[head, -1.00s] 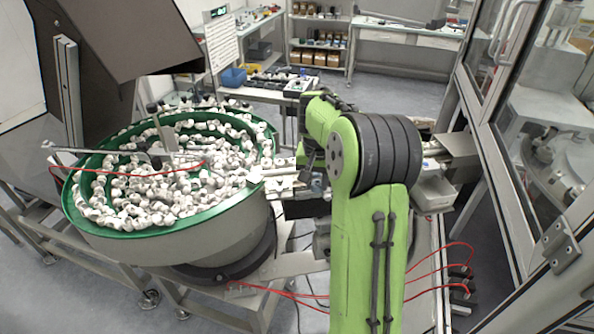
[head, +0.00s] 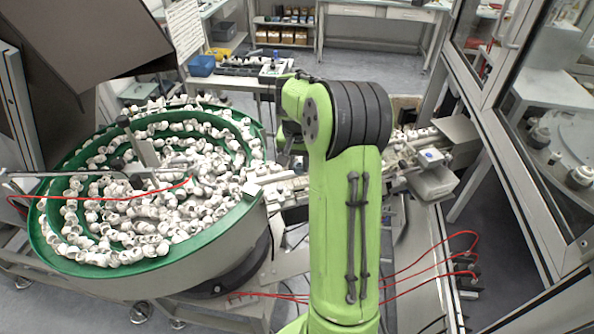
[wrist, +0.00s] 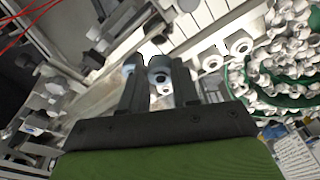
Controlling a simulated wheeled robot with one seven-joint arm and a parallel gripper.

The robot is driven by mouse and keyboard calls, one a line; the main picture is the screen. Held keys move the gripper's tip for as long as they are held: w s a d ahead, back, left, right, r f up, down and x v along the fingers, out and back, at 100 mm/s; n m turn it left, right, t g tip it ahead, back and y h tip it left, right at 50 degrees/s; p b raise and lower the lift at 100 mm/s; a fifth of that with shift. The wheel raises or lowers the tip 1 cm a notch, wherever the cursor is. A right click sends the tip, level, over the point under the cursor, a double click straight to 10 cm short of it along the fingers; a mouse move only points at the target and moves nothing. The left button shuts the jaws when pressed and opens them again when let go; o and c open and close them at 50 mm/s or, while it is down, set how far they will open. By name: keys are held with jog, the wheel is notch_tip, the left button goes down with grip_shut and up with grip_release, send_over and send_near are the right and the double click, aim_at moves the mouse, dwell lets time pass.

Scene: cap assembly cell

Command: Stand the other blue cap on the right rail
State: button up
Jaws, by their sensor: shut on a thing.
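In the head view my green arm hides the gripper and the cap. The rail (head: 290,190) runs from the bowl to the right and passes behind my arm. A small blue piece (head: 430,156) sits on a pale block right of my arm; I cannot tell whether it is a cap. White caps (wrist: 238,43) sit on the track above and right of the fingers in the wrist view.
A green-rimmed feeder bowl (head: 240,205) full of white caps fills the left. A glass-doored machine frame (head: 520,190) stands close on the right. Red hoses (head: 440,250) loop at the lower right. A blue bin (head: 202,66) stands on a table behind.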

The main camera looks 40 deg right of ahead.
aim_at(298, 167)
jog(key=f, duration=0.3)
jog(key=shift+w+a, duration=0.1)
jog(key=shift+w, duration=0.2)
jog(key=shift+s, duration=0.15)
jog(key=shift+f, duration=0.15)
jog(key=o, duration=0.4)
jog(key=shift+o, duration=0.2)
